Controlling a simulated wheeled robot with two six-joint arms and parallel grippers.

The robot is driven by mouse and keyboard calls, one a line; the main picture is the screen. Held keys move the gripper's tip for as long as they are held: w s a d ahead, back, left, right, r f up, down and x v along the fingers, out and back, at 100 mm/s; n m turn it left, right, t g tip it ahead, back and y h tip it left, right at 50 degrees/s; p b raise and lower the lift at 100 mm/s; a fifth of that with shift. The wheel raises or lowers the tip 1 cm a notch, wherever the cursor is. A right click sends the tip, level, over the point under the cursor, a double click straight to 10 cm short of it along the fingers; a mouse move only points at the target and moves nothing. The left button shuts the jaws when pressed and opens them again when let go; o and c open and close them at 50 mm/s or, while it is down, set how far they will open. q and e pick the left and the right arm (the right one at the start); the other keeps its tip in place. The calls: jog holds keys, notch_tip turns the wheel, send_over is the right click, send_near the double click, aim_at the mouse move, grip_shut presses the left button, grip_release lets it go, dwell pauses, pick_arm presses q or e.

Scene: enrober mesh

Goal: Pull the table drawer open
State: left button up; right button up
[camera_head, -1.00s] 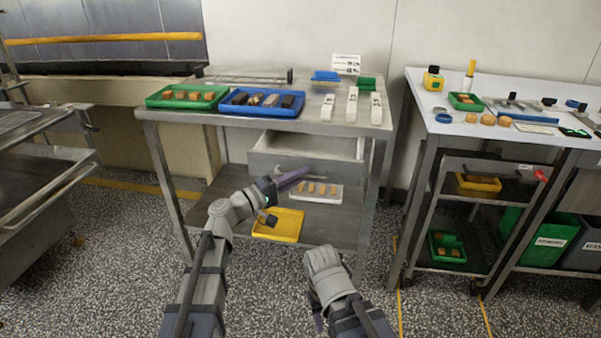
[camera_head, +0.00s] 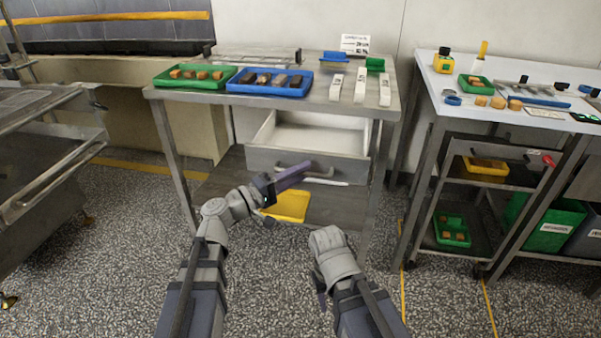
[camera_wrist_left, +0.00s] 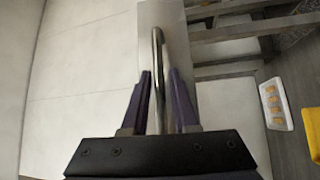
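The table drawer (camera_head: 275,159) under the steel table (camera_head: 215,103) stands partly open, its pale inside showing behind the grey front. A bar handle (camera_head: 318,179) runs across the front. My left gripper (camera_head: 292,176) is at the handle. In the left wrist view, its two purple fingers (camera_wrist_left: 160,95) lie on either side of the handle bar (camera_wrist_left: 158,60), closed close around it. My right gripper (camera_head: 320,287) hangs low in front of the table, away from the drawer. Its fingers are mostly hidden by its own wrist.
A green tray (camera_head: 160,82) and a blue tray (camera_head: 232,88) with bars stand on the table. A yellow tray (camera_head: 290,207) is on the lower shelf. A white-topped table (camera_head: 440,92) stands at right. The floor in front is clear.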

pick_arm(q)
jog(key=b+v, duration=0.1)
jog(key=v, duration=0.7)
jog(key=shift+d, duration=0.1)
dwell(0.4)
jog(key=s+d+f+m+g+y, duration=0.3)
jog(key=s+d+f+g, duration=0.15)
jog(key=f, duration=0.45)
jog(key=s+d+f+m+g+y, duration=0.35)
jog(key=d+f+g, duration=0.2)
jog(key=f, duration=0.25)
jog(key=s+a+f+m+g+y, duration=0.1)
jog(key=s+a+f+m+y, duration=0.2)
jog(key=s+a+f+y, duration=0.65)
notch_tip(320, 180, up, 36)
jog(key=w+d+y+p, duration=0.1)
jog(key=w+d+p, duration=0.1)
jog(key=p, duration=3.2)
jog(key=shift+d, duration=0.2)
